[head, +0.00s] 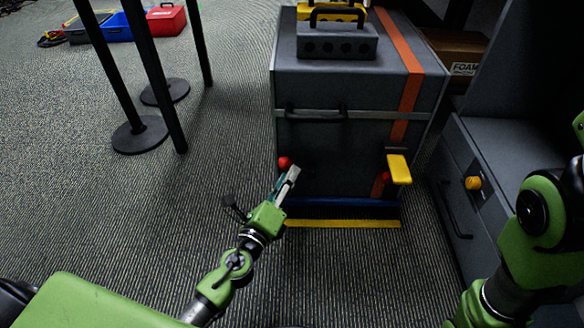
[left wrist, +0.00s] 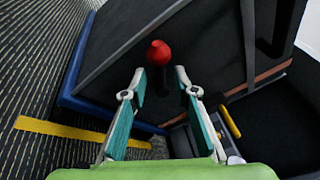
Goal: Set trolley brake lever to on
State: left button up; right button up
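The grey trolley (head: 350,95) with an orange stripe stands in the middle of the head view. A lever with a red ball knob (head: 284,162) is low on its front left; I take it for the brake lever. My left gripper (head: 289,178) is close beside the knob. In the left wrist view, the red knob (left wrist: 159,53) sits just beyond the open fingertips (left wrist: 159,76), with its dark shaft between them. I cannot tell whether a finger touches it. No on or off marking is readable. My right gripper is out of view; only part of that arm shows.
A yellow part (head: 399,168) juts from the trolley's lower right. A yellow floor strip (head: 340,223) runs along its front. A grey drawer unit (head: 500,165) stands close on the right. Black posts (head: 150,75) stand at the left. The carpet between is clear.

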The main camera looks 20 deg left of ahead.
pick_arm(q)
jog(key=shift+w+d, duration=0.15)
jog(key=shift+w, duration=1.4)
grip_shut()
